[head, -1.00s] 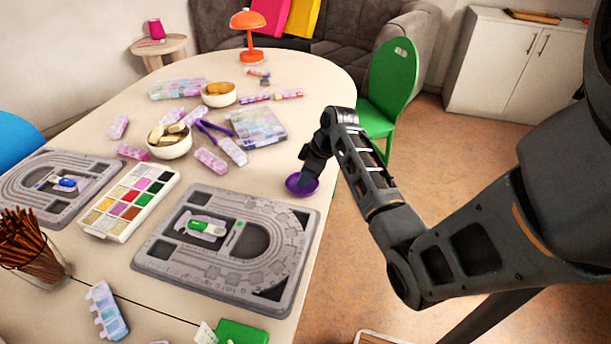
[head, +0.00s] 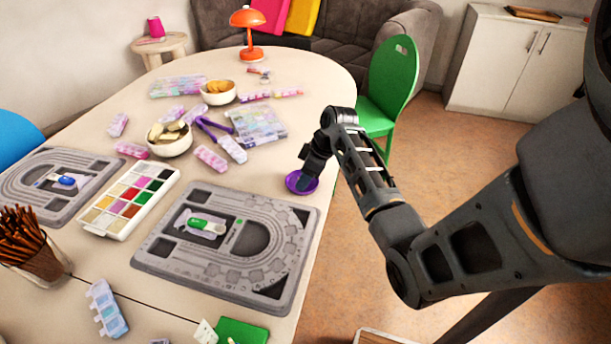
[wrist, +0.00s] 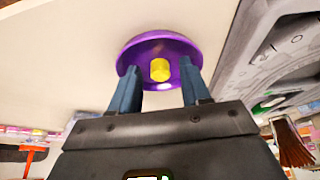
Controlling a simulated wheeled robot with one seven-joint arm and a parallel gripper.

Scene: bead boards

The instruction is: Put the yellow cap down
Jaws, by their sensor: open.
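The yellow cap (wrist: 160,69) shows in the wrist view inside a small purple bowl (wrist: 130,52), apparently resting on its inner surface. My gripper (wrist: 162,72) is open, with one blue-grey finger on each side of the cap and a visible gap to each. The fingertips overlap the bowl's near side in the picture. In the head view the purple bowl (head: 291,184) stands near the table's right edge, with my gripper (head: 307,178) over it; the cap is hidden there.
A grey bead board (head: 165,264) lies just left of the bowl. A paint-like colour tray (head: 118,228) and a second board (head: 40,214) are further left. Bead boxes and two white bowls stand behind. The table's right edge is close, with a green chair (head: 393,75) beyond.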

